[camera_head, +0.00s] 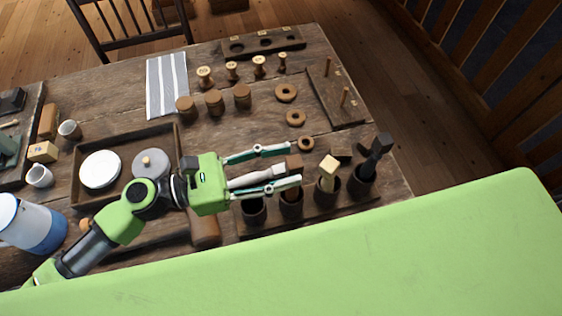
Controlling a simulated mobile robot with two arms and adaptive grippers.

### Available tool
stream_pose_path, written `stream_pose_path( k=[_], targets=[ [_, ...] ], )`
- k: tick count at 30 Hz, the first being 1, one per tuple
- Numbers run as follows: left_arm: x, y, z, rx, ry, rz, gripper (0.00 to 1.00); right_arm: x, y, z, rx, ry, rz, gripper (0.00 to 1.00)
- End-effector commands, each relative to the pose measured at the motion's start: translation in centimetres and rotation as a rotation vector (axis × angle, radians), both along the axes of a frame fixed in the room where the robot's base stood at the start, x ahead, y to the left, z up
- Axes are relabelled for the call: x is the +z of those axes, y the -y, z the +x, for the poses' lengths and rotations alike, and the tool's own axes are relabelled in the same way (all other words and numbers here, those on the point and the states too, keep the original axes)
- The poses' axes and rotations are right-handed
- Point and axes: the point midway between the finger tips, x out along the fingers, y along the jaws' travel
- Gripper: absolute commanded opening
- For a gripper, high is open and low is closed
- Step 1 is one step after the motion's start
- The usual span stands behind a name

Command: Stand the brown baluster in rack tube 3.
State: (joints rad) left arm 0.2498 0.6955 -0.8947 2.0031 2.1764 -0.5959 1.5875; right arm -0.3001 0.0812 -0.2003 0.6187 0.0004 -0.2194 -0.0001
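My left gripper (296,165) reaches in from the left over the rack, its two green-and-grey fingers spread apart. A brown block-like end (293,162), perhaps the top of the brown baluster, shows between the fingertips above a dark tube (291,207); its lower part is hidden by a finger. A pale spindle-shaped piece (254,178) also shows between the fingers, and I see no grip on it. The rack has several dark tubes in a row. One tube (327,194) holds a cream-topped piece (329,167), and the rightmost holds a black piece (376,151). Tube numbers are not readable. My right gripper is not in view.
A brown tray (88,191) with a white disc and a grey lidded disc is at left. Wooden pegs, rings (286,92), brown jars (214,101) and a striped cloth (167,84) lie behind. A large green surface covers the lower right.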

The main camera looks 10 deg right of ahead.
Motion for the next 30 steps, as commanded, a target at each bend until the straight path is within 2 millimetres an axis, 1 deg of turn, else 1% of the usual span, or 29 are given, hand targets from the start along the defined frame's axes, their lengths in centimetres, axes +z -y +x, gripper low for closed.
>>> stream_pose_path(
  k=[2,5,12,15,18,21,24,30],
  targets=[
    [-0.1,-0.7,0.0,0.002,-0.003,0.001,0.40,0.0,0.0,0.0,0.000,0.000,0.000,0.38],
    [-0.2,-2.2,0.0,0.003,-0.003,0.004,0.40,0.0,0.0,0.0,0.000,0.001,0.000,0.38],
    [-0.2,-7.4,-0.2,0.003,-0.004,0.004,0.40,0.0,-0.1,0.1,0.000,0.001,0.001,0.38],
    [-0.1,-9.2,-0.3,0.002,-0.002,0.003,0.40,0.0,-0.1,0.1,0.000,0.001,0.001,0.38],
    [-0.1,-10.6,-0.3,0.002,-0.002,0.003,0.40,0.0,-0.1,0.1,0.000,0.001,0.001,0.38],
    [-0.1,-11.5,-0.3,0.001,-0.001,0.001,0.40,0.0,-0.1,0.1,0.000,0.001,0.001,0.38],
    [0.0,-11.9,-0.3,0.001,0.001,0.001,0.40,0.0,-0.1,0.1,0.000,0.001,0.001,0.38],
    [0.0,-11.9,-0.3,0.000,0.001,0.000,0.40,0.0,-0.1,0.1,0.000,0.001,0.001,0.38]
  ],
)
